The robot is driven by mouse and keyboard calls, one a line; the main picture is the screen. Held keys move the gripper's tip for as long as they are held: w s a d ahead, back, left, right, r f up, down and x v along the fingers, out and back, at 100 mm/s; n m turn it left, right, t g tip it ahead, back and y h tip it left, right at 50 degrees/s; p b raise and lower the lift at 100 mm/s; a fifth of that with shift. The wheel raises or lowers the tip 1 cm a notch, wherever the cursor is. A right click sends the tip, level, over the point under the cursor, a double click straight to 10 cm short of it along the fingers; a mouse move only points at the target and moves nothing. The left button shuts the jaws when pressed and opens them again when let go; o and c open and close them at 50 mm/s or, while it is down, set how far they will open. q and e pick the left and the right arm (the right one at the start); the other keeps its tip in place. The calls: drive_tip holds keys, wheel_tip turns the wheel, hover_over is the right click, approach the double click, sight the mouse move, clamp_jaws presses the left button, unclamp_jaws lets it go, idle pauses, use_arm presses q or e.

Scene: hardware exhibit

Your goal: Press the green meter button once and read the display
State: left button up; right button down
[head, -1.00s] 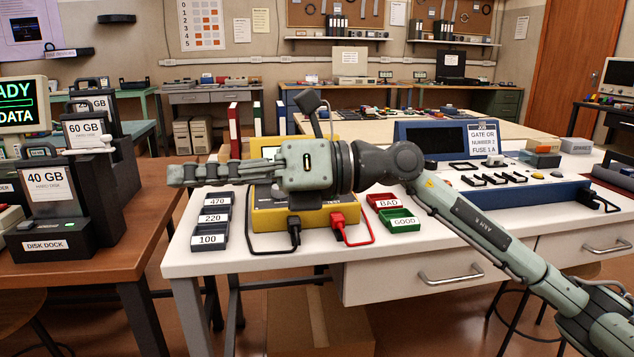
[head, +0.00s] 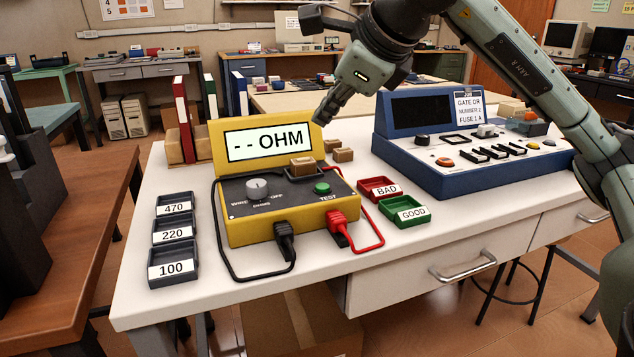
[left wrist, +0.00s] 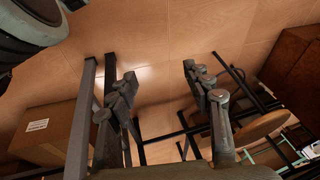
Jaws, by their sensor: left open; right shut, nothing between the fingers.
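The yellow meter (head: 285,212) stands on the white bench. A small brown part (head: 302,166) sits at the panel's back edge. Black and red leads plug into the front. My right gripper (head: 322,118) is shut and empty, pointing down-left, above and behind the button, apart from it. My left gripper (left wrist: 165,90) is open and empty over the floor in the left wrist view.
Trays marked 470, 220 and 100 (head: 173,262) lie left of the meter. Red BAD (head: 379,189) and green GOOD (head: 405,211) trays lie right. A blue console (head: 470,170) stands further right. The bench front is mostly clear.

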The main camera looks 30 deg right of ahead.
use_arm(q)
drive_tip(key=w+d+r+m+t+h+b, duration=0.2)
drive_tip(key=w+d+r+t+h+b, duration=0.25)
drive_tip(key=w+d+r+t, duration=0.6)
use_arm(e)
hover_over(325, 188)
wheel_tip(325, 188, down, 5)
drive_tip(key=shift+f, duration=0.15)
drive_tip(key=shift+f+b, duration=0.75)
drive_tip(key=shift+f, duration=0.05)
drive_tip(key=shift+f+b, duration=0.75)
drive_tip(key=shift+f, duration=0.05)
use_arm(q)
drive_tip(key=w+d+r+t+h, duration=0.1)
drive_tip(key=d+r+t+h, duration=0.4)
drive_tip(key=d+r, duration=0.4)
drive_tip(key=shift+w+r+t, duration=0.35)
drive_tip(key=shift+r+t, duration=0.4)
drive_tip(key=shift+r, duration=2.6)
use_arm(e)
drive_tip(key=shift+f, duration=0.15)
use_arm(q)
drive_tip(key=shift+d, duration=0.1)
drive_tip(key=shift+f, duration=0.1)
